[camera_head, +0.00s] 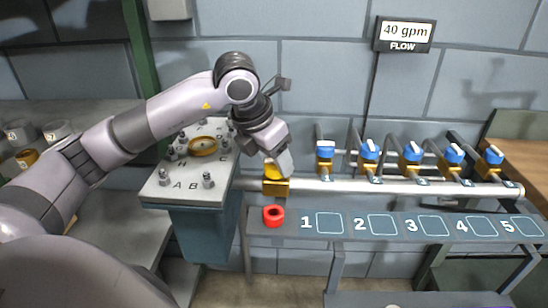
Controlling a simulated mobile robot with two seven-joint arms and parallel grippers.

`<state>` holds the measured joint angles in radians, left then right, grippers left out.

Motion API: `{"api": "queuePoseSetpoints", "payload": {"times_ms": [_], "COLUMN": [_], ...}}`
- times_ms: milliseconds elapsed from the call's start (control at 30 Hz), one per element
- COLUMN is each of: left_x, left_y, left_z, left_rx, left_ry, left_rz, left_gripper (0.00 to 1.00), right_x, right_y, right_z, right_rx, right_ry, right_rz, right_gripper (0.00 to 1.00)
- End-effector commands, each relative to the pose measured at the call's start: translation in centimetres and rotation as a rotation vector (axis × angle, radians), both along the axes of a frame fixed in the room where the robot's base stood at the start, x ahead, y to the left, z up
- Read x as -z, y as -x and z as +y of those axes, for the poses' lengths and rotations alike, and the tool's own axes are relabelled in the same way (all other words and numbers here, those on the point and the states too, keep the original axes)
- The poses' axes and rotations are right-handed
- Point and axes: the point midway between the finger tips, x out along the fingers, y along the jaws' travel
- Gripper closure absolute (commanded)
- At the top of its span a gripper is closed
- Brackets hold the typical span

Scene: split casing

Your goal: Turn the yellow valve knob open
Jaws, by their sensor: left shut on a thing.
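The yellow valve knob (271,171) sits on a brass valve body (275,188) at the left end of the horizontal pipe. My left gripper (279,165) comes down on the knob from above and is shut on it. Its fingers hide part of the knob, so I cannot tell the knob's exact angle. My right gripper is not in view.
Several blue-handled valves (369,149) stand along the pipe (380,187). A pedestal (155,192) with lettered posts is at left. A flow sign (404,34) reads 40 gpm.

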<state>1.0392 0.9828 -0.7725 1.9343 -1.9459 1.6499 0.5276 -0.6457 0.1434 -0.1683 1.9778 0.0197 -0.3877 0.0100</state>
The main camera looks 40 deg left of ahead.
Motion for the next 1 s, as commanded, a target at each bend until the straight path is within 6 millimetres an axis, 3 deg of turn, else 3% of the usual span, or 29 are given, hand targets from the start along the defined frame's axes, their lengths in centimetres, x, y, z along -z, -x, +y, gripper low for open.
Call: {"api": "queuePoseSetpoints", "payload": {"times_ms": [100, 133, 200, 533, 1000], "left_x": [-0.1, -0.1, -0.1, -0.4, -6.3], "left_y": [0.0, 0.0, 0.0, 0.1, 2.5], "left_z": [0.0, 0.1, 0.0, 0.0, 0.6], "left_rx": [-0.004, -0.004, -0.003, -0.001, -0.003], "left_ry": [0.001, 0.001, 0.002, 0.001, 0.001], "left_rz": [-0.002, -0.002, -0.002, -0.003, -0.003], "left_gripper": [0.79, 0.42, 0.24, 0.24, 0.24], "right_x": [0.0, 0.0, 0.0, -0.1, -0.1], "right_y": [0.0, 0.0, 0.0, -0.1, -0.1], "right_z": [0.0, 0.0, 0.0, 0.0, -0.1], "right_rx": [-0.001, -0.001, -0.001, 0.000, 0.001], "right_ry": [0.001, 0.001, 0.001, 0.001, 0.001], "right_rz": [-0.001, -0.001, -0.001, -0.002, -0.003], "right_gripper": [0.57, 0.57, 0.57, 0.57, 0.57]}}
